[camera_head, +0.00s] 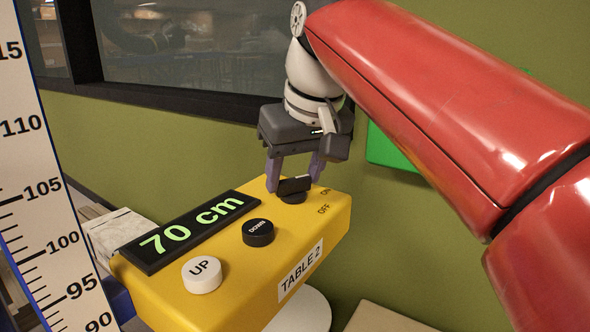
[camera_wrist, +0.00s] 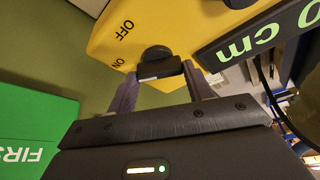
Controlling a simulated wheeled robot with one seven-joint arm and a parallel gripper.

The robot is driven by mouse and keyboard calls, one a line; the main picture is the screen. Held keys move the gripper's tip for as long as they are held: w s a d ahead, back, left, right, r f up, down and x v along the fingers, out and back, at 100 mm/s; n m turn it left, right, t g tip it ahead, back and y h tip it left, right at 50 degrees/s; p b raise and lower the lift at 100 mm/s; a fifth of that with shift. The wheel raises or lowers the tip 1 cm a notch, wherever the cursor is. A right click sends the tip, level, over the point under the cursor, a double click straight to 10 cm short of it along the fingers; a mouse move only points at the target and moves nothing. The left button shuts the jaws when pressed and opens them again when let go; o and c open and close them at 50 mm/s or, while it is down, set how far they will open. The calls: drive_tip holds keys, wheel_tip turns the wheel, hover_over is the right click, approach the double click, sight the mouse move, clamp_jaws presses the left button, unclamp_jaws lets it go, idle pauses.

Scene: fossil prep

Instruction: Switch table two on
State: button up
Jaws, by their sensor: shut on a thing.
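The yellow control box labelled TABLE 2 (camera_head: 235,285) carries a black rotary switch (camera_head: 294,186) at its far end, beside the printed words ON and OFF. My gripper (camera_head: 296,176) reaches down over the switch with one purple finger on each side, shut on its bar-shaped handle. In the wrist view the switch (camera_wrist: 158,64) sits between the two fingertips (camera_wrist: 161,84), and one end of its bar lies nearer ON than OFF. The display (camera_head: 195,230) is lit and reads 70 cm in green.
A white UP button (camera_head: 202,274) and a black DOWN button (camera_head: 258,232) are on the box. A measuring scale (camera_head: 45,200) stands at the left. A green sign (camera_wrist: 35,130) is on the wall close to my gripper. A dark-framed window is behind.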

drive_tip(key=o, duration=1)
drive_tip(key=shift+r, duration=0.1)
drive_tip(key=v, duration=0.7)
drive_tip(key=shift+s+r, duration=0.15)
drive_tip(key=shift+r, duration=0.1)
